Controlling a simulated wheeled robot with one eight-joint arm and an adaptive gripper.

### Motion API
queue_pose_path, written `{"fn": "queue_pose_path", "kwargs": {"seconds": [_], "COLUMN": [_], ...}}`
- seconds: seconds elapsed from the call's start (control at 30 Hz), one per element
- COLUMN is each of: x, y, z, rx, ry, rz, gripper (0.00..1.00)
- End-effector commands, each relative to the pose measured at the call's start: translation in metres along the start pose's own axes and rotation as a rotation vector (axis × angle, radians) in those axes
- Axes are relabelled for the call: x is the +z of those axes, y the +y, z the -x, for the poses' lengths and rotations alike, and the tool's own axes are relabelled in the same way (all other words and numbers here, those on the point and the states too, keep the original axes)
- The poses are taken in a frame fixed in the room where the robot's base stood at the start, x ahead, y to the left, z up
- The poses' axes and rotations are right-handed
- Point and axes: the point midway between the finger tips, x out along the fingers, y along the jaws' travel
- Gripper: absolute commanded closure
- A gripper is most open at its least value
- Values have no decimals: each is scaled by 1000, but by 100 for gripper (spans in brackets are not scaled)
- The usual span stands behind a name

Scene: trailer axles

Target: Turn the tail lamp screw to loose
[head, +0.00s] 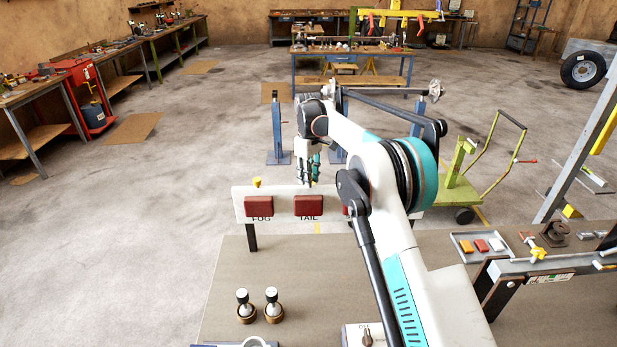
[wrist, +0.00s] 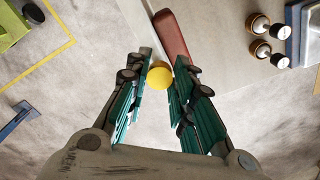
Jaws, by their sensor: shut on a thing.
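A white lamp board (head: 277,193) stands at the back of the bench with red lamps marked FOG (head: 258,206) and TAIL (head: 308,206). My gripper (head: 309,182) points down at the board's top edge above the TAIL lamp. In the wrist view, my gripper's fingers close around a round yellow screw head (wrist: 159,76), beside a red lamp (wrist: 172,36). The head view hides this screw behind the fingers. Another yellow screw (head: 256,183) stands above the FOG lamp. My arm covers most of a third red lamp to the right.
Two white-topped plungers with brass bases (head: 243,312) stand on the bench (head: 225,280). A switch box (head: 352,337) sits at the front. A tray (head: 462,240) of coloured lenses and a metal frame lie to the right. An axle on blue stands (head: 278,150) is behind the board.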

Motion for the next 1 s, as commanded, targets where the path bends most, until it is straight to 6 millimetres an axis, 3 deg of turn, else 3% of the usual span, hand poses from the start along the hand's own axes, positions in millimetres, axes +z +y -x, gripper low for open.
{"fn": "queue_pose_path", "kwargs": {"seconds": [0.4, 0.97, 1.0], "x": [0, 0, 0], "y": [1, 1, 1], "z": [1, 1, 1], "rx": [2, 2, 2], "ry": [2, 2, 2], "rz": [188, 214, 214], "gripper": [100, 100, 69]}}
